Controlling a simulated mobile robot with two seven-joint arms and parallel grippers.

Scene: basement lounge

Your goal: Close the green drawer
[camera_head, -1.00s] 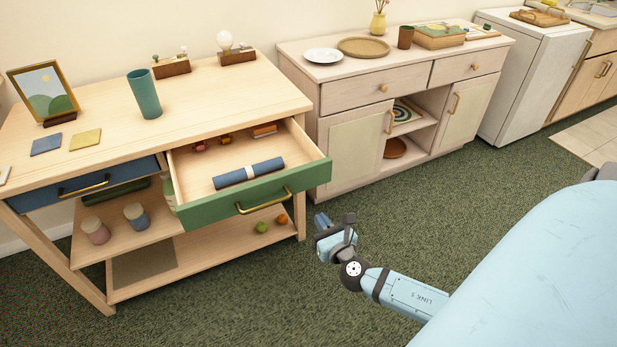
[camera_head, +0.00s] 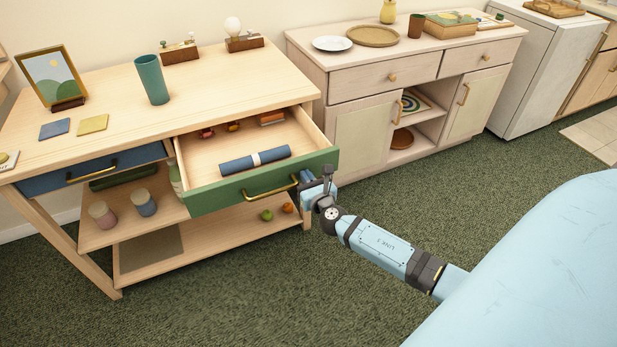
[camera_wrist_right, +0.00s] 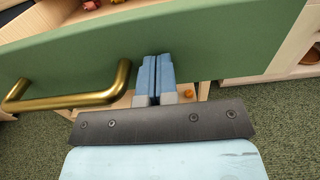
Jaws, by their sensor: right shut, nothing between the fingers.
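The green drawer (camera_head: 226,196) of the wooden table is pulled open, with a brass handle (camera_head: 272,191) on its front. Inside lie a rolled blue cloth (camera_head: 255,159) and several small items at the back. My right gripper (camera_head: 306,176) is shut and empty at the right part of the drawer front. In the right wrist view the shut blue fingertips (camera_wrist_right: 153,78) overlap the green front (camera_wrist_right: 205,42), right of the brass handle (camera_wrist_right: 70,98). Whether they touch it I cannot tell. My left gripper is out of view.
A shut blue drawer (camera_head: 60,182) is left of the green one. The shelf below holds two jars (camera_head: 143,203), with fruit (camera_head: 267,215) lower down. A pale cabinet (camera_head: 362,134) stands to the right. The carpet (camera_head: 240,290) in front is clear.

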